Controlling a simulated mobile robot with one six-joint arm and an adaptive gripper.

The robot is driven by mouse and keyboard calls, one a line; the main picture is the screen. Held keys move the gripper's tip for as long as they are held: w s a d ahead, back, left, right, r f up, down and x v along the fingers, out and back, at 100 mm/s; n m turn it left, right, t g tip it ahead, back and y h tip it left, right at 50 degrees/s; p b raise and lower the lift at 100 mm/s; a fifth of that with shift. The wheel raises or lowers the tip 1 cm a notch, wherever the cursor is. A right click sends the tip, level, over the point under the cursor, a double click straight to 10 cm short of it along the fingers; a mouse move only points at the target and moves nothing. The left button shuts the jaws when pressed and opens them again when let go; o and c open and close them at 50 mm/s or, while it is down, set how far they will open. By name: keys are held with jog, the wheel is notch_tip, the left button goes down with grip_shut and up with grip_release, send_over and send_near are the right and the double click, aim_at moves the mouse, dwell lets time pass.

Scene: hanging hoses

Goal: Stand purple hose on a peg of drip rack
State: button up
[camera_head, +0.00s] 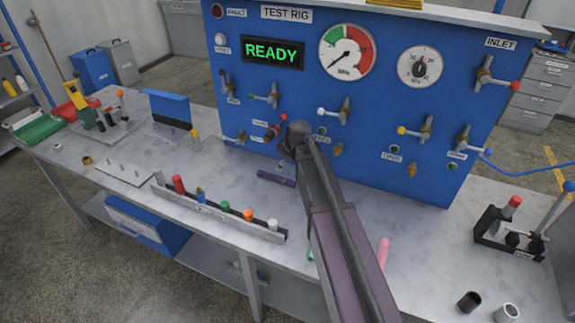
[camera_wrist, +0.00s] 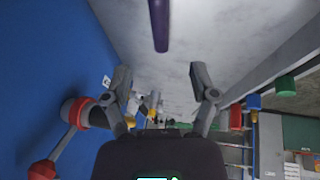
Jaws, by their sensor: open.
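The purple hose (camera_head: 276,179) shows as a short dark purple piece low at the foot of the blue panel. In the wrist view the purple hose (camera_wrist: 159,25) is a dark bar at the top, in line with the gap between my fingers. My gripper (camera_wrist: 160,72) is open and empty, its fingertips apart from the hose. In the head view my arm hides most of the gripper. A pale flat tray with several thin upright pegs (camera_head: 126,174), at the left of the bench, looks like the drip rack; its pegs look bare.
A long rail (camera_head: 215,210) at the bench front holds several coloured hoses. The blue test rig (camera_head: 370,110) has protruding valves; a red-handled valve (camera_wrist: 75,115) is close beside my gripper. A pink piece (camera_head: 383,253) stands right of my arm. A black stand (camera_head: 508,236) is at right.

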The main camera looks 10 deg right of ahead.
jog(key=s+d+f+m+g+h, duration=0.1)
jog(key=s+m+g, duration=0.3)
jog(key=s+m, duration=0.7)
jog(key=s+h, duration=0.1)
jog(key=s, duration=1.3)
jog(key=shift+f, duration=0.35)
jog(key=shift+w, duration=0.1)
jog(key=shift+c, duration=1.2)
jog(key=shift+d, duration=0.15)
